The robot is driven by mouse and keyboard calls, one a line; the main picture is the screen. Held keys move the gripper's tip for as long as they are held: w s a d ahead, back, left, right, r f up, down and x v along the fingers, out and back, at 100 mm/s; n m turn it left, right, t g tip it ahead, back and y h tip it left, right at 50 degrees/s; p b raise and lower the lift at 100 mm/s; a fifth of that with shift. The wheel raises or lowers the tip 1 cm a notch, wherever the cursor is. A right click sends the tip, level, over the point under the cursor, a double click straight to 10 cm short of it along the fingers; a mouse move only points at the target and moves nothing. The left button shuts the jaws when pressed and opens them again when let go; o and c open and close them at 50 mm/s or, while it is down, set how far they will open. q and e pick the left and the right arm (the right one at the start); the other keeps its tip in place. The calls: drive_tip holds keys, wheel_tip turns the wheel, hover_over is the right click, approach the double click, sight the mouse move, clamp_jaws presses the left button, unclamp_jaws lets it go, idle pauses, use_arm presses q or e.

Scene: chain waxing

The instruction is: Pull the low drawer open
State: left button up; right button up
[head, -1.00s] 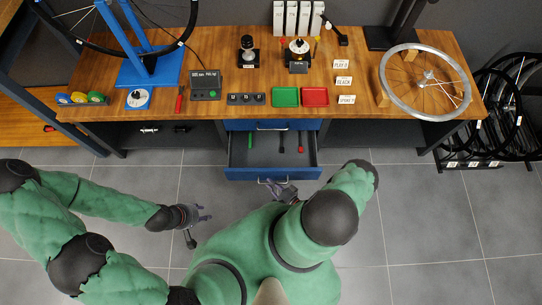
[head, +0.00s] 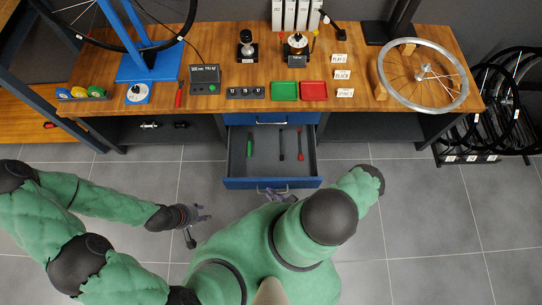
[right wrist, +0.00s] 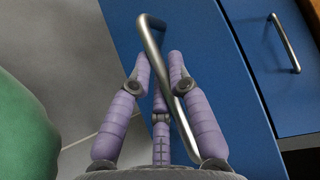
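The low drawer (head: 240,184) is blue and stands well out from under the bench, its grey inside showing. In it lie a green-handled tool (head: 249,146), a dark tool (head: 281,145) and a red-handled tool (head: 300,144). My right gripper (head: 275,194) is at the drawer front. In the right wrist view, its purple fingers (right wrist: 160,62) are closed around the silver bar handle (right wrist: 152,45). My left gripper (head: 198,214) is open and empty above the floor, left of the drawer.
The upper drawer (head: 260,118) is shut, with its own silver handle. The wooden bench (head: 215,103) above carries trays, a wheel (head: 422,78) and a blue stand. Bare grey floor (head: 420,210) lies right of my right arm.

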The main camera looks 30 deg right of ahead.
drive_tip(key=o, duration=0.3)
drive_tip(key=shift+o, duration=0.2)
drive_tip(key=v, duration=1.2)
idle(0.4)
